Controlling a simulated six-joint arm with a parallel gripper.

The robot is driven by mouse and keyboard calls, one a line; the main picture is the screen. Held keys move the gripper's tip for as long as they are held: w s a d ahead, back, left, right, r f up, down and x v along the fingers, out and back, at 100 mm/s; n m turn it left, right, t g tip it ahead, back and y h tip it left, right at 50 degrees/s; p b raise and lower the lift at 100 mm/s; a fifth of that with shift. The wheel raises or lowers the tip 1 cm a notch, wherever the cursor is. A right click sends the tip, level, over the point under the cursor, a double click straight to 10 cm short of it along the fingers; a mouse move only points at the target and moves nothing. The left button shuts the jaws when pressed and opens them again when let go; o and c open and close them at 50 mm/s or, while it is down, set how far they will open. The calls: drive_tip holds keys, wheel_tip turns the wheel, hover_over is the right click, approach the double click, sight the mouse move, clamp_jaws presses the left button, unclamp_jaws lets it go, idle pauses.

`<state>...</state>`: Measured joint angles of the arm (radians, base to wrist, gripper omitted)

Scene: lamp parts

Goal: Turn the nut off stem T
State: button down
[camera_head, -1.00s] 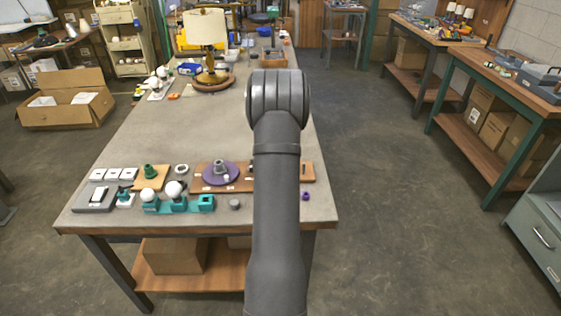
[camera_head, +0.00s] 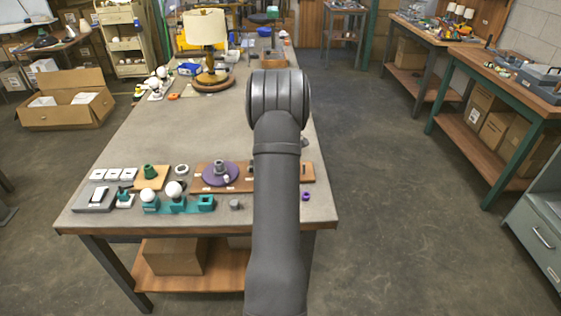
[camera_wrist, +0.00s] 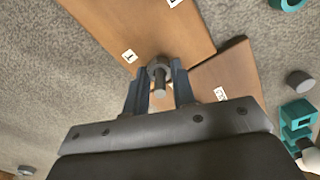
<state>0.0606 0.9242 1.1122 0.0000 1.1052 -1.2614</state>
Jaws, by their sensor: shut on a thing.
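In the wrist view, a grey round nut (camera_wrist: 158,67) sits around a short grey stem (camera_wrist: 160,88) on a brown wooden board (camera_wrist: 150,25). My gripper (camera_wrist: 160,80) has its two dark blue fingers on either side of the nut, shut on it. A small white label (camera_wrist: 129,56) with a dark letter lies on the board to the left of the nut; I cannot read it surely.
A second brown board (camera_wrist: 228,75), a loose grey cylinder (camera_wrist: 300,80) and a teal holder (camera_wrist: 298,115) lie to the right in the wrist view. In the head view, a purple disc (camera_head: 232,176) stands left of my arm.

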drive_tip(key=shift+n, duration=1.3)
drive_tip(key=shift+n, duration=0.3)
drive_tip(key=c, duration=1.8)
unclamp_jaws()
drive_tip(key=shift+c, duration=0.2)
clamp_jaws()
drive_tip(key=shift+r, duration=0.1)
drive_tip(key=shift+r, duration=0.9)
drive_tip(key=shift+r, duration=2.35)
